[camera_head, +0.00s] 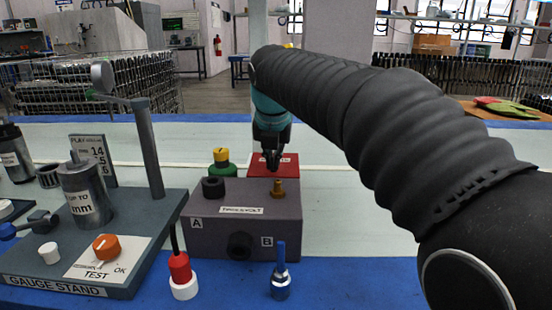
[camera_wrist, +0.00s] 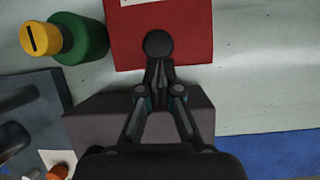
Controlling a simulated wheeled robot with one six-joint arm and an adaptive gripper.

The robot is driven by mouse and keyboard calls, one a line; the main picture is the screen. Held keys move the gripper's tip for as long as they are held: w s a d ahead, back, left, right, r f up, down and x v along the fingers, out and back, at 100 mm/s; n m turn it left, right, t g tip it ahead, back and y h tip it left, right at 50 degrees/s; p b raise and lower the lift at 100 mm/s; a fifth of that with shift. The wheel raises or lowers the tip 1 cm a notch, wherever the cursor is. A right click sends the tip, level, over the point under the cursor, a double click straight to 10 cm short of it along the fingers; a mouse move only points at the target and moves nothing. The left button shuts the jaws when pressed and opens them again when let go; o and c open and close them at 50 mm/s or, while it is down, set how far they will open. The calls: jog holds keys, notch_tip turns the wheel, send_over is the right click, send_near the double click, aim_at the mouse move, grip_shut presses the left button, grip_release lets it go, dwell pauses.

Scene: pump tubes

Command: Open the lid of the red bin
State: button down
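The red bin (camera_head: 287,166) stands behind the grey-brown box in the head view, with a white label on its red top. In the wrist view its red lid (camera_wrist: 192,45) fills the upper middle, and a round dark knob (camera_wrist: 158,43) shows on it.
The grey-brown box (camera_head: 243,228), marked A and B, stands in front of the red bin. A green container with a yellow top (camera_head: 221,160) stands to the left. The gauge stand (camera_head: 78,285) is at far left. The bench right of the bin is clear.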

jog(key=shift+w+a+p, duration=0.25)
jog(key=shift+p, duration=0.35)
jog(key=shift+r, duration=0.25)
jog(key=shift+w+r+p, duration=0.25)
jog(key=shift+r+p, duration=0.25)
jog(key=shift+p, duration=0.45)
jog(key=shift+d, duration=0.1)
jog(key=shift+r, duration=0.1)
dwell(0.7)
